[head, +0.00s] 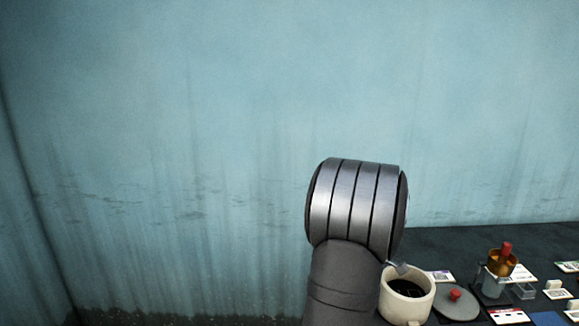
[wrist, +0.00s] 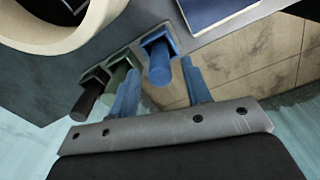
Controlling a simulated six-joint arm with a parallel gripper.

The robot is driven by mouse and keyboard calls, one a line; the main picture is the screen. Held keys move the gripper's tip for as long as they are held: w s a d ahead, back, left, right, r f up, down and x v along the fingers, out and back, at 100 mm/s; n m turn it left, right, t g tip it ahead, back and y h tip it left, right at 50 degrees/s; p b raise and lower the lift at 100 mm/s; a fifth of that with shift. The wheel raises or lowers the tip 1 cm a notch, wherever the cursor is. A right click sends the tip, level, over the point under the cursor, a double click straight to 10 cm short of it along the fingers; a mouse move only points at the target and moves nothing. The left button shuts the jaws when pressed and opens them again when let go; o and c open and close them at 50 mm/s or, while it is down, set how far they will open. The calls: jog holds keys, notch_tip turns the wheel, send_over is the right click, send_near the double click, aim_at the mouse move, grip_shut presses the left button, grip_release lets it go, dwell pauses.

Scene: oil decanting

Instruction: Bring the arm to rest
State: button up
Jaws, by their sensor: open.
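My gripper (wrist: 160,68) shows in the wrist view with two blue fingers spread apart. A blue handle (wrist: 160,62) with a square collar appears between or just beyond the fingertips. I cannot tell whether the fingers touch it, and nothing is clearly gripped. In the head view my arm rises in the lower middle, and its gripper cannot be made out there.
A green handle (wrist: 116,82) and a dark brown handle (wrist: 90,92) stand beside the blue one along the table edge. A cream pot (head: 406,299) with dark contents stands near my arm. A grey lid (head: 457,304) with a red knob and an amber vessel (head: 502,263) lie right.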

notch_tip(320, 180, up, 9)
notch_tip(320, 180, down, 12)
jog(key=shift+r, duration=0.1)
jog(key=r, duration=0.5)
jog(key=shift+s+d, duration=0.15)
jog(key=shift+d, duration=0.05)
jog(key=s+d+r, duration=0.7)
jog(key=s, duration=0.2)
jog(key=w+d+f, duration=0.2)
jog(key=w+d, duration=0.8)
jog(key=w, duration=0.3)
notch_tip(320, 180, down, 9)
jog(key=shift+w+d+f, duration=0.1)
jog(key=shift+w+f, duration=0.05)
jog(key=shift+f, duration=0.05)
